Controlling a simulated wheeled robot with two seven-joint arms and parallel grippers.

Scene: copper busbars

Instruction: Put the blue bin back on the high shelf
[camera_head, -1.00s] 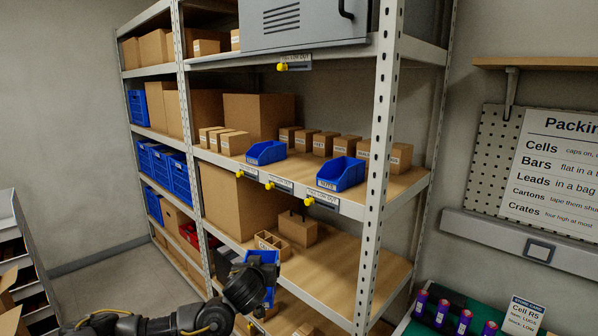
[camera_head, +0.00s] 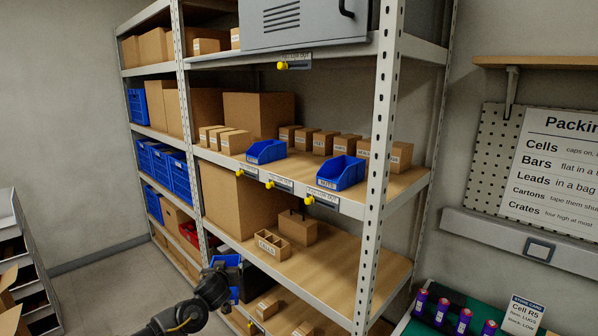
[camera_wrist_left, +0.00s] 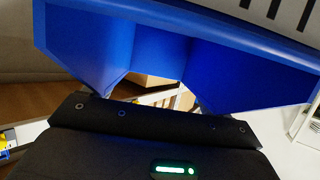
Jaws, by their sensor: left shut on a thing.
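My left gripper (camera_head: 218,279) is shut on a blue bin (camera_head: 233,264) in front of the shelf rack's left-centre post, near the lower shelves. My arm hides part of the bin in the head view. In the left wrist view the blue bin (camera_wrist_left: 155,55) fills the upper part, just beyond the dark gripper body (camera_wrist_left: 150,125); the exact grip on it is hidden. The shelf with two other blue bins (camera_head: 266,151) (camera_head: 341,173) is well above my gripper. Bare board shows between these two bins. My right gripper is not in view.
A divided carton (camera_head: 272,244) and a brown box (camera_head: 297,228) stand on the shelf below the bins. Small cartons (camera_head: 323,143) line the bin shelf's back. A rack post (camera_head: 380,170) stands at the right front. Yellow-knobbed label holders (camera_head: 322,201) are on the shelf edge.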

